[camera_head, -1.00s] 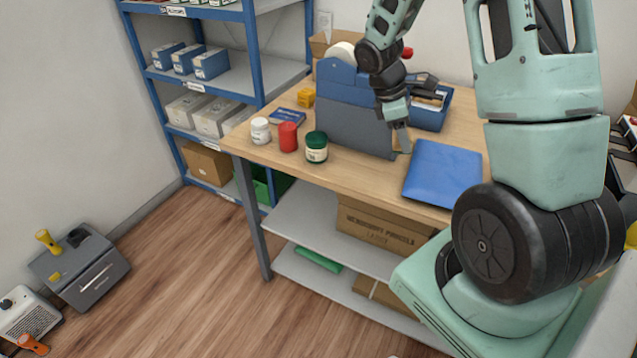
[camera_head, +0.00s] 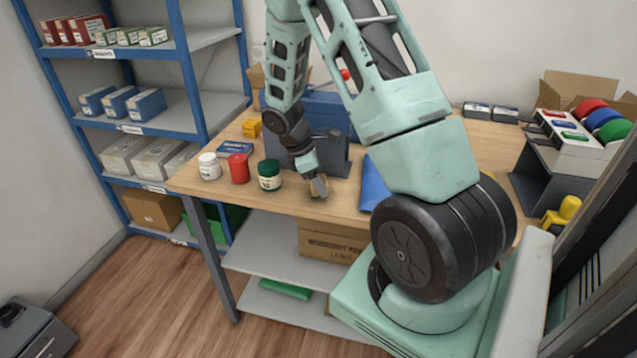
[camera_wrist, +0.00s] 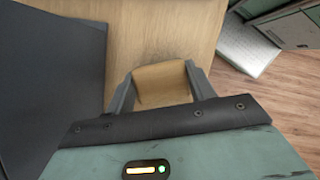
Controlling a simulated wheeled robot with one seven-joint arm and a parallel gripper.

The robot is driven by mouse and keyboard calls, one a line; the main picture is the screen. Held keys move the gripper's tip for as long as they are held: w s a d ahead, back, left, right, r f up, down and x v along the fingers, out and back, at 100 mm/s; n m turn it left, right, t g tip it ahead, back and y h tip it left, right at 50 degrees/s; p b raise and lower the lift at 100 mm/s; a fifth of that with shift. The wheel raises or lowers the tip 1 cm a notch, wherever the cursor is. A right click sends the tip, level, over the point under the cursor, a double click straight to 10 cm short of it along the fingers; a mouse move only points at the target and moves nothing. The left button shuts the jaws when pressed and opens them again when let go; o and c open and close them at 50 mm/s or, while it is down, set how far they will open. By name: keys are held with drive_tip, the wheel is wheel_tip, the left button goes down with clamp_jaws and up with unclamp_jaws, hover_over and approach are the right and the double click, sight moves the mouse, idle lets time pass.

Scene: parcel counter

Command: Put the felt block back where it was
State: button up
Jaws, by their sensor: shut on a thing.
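A small tan block (camera_wrist: 162,84), which I take to be the felt block, sits between the two fingers of my gripper (camera_wrist: 161,88) in the wrist view. The fingers touch its two ends. In the head view my gripper (camera_head: 318,187) points down near the counter's front edge, with a bit of the tan block (camera_head: 322,190) showing at its tips. I cannot tell whether the block touches the wood. The felt side is not visible.
A blue-grey upright holder (camera_head: 335,155) stands behind my gripper. A green jar (camera_head: 269,175), red jar (camera_head: 238,168) and white jar (camera_head: 209,166) stand to its left. A blue flat item (camera_head: 372,190) lies to its right, partly behind my arm. Bare counter (camera_head: 290,203) lies in front.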

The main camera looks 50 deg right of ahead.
drive_tip(key=shift+f, duration=0.55)
drive_tip(key=o, duration=1.1)
drive_tip(key=shift+f, duration=0.15)
drive_tip(key=b+v, duration=0.1)
drive_tip(key=v, duration=1.1)
drive_tip(key=s+a+r+t+y, duration=0.1)
drive_tip(key=a+r, duration=0.1)
drive_tip(key=a, duration=0.9)
drive_tip(key=s+a+r+t+y, duration=0.1)
drive_tip(key=s+a+r, duration=0.1)
drive_tip(key=a, duration=0.8)
drive_tip(key=shift+m+t+y, duration=0.6)
drive_tip(key=shift+m+y, duration=0.1)
drive_tip(key=shift+y, duration=0.2)
drive_tip(key=s+a, duration=1.1)
drive_tip(key=s+a+r, duration=0.1)
drive_tip(key=s+a, duration=0.4)
drive_tip(key=s, duration=0.1)
drive_tip(key=shift+s+a+r, duration=0.1)
drive_tip(key=shift+s+a, duration=0.05)
drive_tip(key=shift+s, duration=0.05)
